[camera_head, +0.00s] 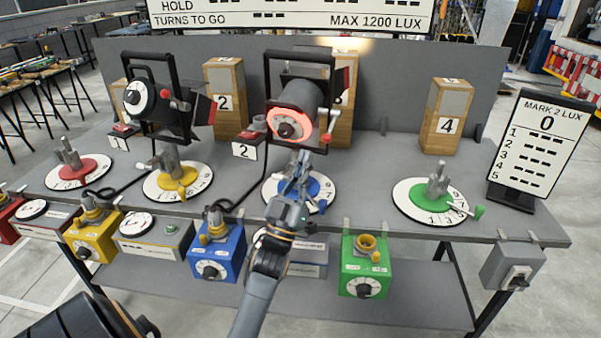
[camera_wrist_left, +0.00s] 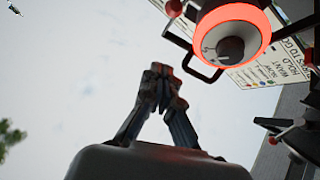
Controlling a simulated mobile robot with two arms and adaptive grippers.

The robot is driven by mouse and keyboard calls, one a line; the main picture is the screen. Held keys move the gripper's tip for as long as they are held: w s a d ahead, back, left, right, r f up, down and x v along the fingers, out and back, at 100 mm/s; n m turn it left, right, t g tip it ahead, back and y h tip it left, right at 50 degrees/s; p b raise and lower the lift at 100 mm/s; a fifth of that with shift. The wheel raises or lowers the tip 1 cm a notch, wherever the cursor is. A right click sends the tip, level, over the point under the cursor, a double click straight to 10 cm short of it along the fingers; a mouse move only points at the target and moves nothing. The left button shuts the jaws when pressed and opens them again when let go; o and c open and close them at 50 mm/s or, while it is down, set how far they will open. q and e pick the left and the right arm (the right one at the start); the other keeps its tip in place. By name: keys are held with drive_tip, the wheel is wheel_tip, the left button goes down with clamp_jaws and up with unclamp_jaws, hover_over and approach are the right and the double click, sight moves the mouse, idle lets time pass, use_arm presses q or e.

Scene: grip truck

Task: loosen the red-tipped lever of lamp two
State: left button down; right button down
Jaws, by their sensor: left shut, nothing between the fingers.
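A black lamp with a glowing red front ring (camera_head: 289,124) stands behind the blue dial, to the right of a card marked 2. A silver lever with a small red tip (camera_head: 325,140) hangs on its right side. In the wrist view the lamp's ring and round knob (camera_wrist_left: 231,48) are at the upper right, and a dark lever part with a bit of red shows at the right edge. My left gripper (camera_head: 301,160) is below the lamp's front, in front of the blue dial, fingers shut and empty. Its closed tips (camera_wrist_left: 163,72) are apart from the lamp. My right gripper is out of view.
A second black lamp (camera_head: 150,100) stands behind the yellow dial (camera_head: 160,186). A green dial (camera_head: 410,200) is on the right, before wooden block 4 (camera_head: 446,115). Coloured boxes hang along the table's front edge. A sign (camera_head: 541,140) stands at the right end.

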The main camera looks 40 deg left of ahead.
sight(332, 126)
use_arm(q)
drive_tip(key=w+p, duration=0.1)
drive_tip(key=w, duration=0.5)
drive_tip(key=shift+w+a+r, duration=0.2)
drive_tip(key=shift+a+r, duration=0.2)
